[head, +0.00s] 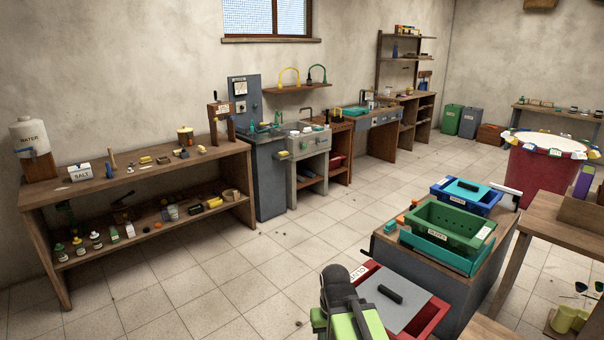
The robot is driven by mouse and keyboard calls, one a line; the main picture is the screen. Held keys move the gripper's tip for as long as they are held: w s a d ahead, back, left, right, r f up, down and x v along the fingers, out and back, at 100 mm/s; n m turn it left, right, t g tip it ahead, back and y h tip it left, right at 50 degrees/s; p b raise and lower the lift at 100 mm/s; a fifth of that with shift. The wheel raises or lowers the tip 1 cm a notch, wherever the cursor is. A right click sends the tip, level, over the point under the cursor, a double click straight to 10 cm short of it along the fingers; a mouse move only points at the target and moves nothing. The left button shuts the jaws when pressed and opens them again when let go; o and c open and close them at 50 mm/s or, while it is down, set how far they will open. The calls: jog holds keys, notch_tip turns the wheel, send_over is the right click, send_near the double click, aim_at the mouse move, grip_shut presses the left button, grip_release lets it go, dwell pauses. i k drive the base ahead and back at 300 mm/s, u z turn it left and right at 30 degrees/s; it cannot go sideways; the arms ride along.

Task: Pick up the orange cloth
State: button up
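I cannot make out a clear orange cloth. My gripper (342,288) seems to be the dark part at the bottom centre, above a lime-green part of my arm. Its fingers cannot be made out, and nothing is seen held. It is in front of the red crate and well apart from the orange things.
A red crate (437,315) with a grey lid is close by. A green crate (463,217) and a blue crate (489,208) stand on the grey bench (424,278). A wooden shelf table (130,191) is at left. The tiled floor (230,285) between is open.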

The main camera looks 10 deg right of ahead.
aim_at(400, 220)
jog(key=z, duration=0.45)
jog(key=i, duration=1.3)
jog(key=z, duration=0.35)
jog(key=k, duration=0.65)
jog(key=z, duration=0.25)
jog(key=i, duration=0.65)
jog(key=u, duration=0.15)
